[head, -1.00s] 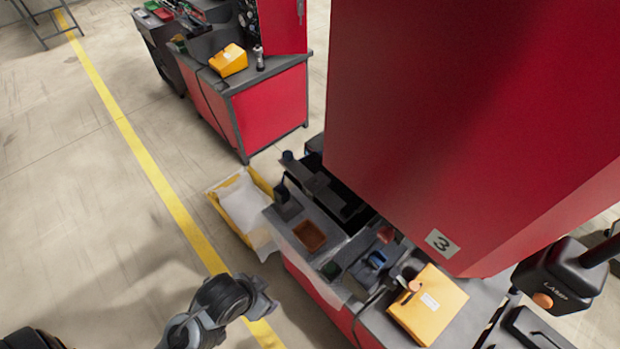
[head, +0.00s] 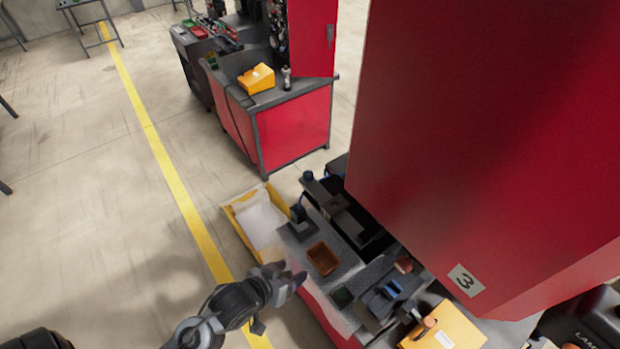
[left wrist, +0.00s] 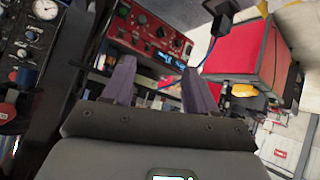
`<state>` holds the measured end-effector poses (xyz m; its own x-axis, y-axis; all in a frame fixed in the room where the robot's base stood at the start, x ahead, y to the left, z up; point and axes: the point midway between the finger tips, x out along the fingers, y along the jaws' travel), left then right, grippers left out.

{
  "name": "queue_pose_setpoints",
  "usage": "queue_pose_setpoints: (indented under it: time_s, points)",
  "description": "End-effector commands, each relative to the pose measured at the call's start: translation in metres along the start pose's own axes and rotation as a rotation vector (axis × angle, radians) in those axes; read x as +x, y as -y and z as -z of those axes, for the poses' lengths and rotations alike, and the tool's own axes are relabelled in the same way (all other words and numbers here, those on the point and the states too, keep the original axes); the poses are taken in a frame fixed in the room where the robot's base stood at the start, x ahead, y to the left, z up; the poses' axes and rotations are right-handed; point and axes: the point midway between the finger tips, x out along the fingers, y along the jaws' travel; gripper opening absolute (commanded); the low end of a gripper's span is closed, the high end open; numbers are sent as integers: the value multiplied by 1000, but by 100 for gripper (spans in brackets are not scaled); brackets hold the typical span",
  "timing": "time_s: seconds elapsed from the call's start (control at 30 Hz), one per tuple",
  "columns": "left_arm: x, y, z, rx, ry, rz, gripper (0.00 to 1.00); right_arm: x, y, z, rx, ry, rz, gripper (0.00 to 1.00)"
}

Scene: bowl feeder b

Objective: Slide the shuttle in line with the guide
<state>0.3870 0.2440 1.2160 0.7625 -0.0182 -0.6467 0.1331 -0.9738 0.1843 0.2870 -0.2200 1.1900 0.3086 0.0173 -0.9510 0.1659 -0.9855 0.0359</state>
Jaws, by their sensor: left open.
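My left gripper (head: 286,280) is in the lower middle of the head view, beside the near left edge of the red workbench. It is empty. The left wrist view shows its two purple-grey fingers (left wrist: 158,85) spread apart with nothing between them. On the bench are dark rail-like parts (head: 345,215) and a small dark block with a blue top (head: 298,214). I cannot tell which of these is the shuttle or the guide. My right gripper does not show.
A yellow bin with a white liner (head: 240,222) is at the bench's left end. A brown tray (head: 322,259), a blue part (head: 392,288) and a yellow box (head: 446,332) are on the bench. A tall red cabinet (head: 480,130) overhangs it.

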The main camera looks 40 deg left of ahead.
Motion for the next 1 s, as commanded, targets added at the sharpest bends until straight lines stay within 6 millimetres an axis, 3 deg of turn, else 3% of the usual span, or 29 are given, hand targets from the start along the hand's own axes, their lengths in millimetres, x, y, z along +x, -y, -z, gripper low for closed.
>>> queue_pose_setpoints:
  time_s: [0.03,0.2,0.3,0.4,0.7,1.0]
  points:
    - [22,16,10,-12,-107,-7,57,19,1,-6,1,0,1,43]
    - [59,62,77,13,-474,-88,57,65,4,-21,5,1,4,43]
    - [68,84,111,98,-607,-109,57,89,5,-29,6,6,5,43]
    - [74,100,132,174,-656,-86,57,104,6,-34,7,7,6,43]
    - [76,102,159,231,-703,-79,57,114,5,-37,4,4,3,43]
    - [102,96,183,230,-703,-78,57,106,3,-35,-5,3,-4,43]
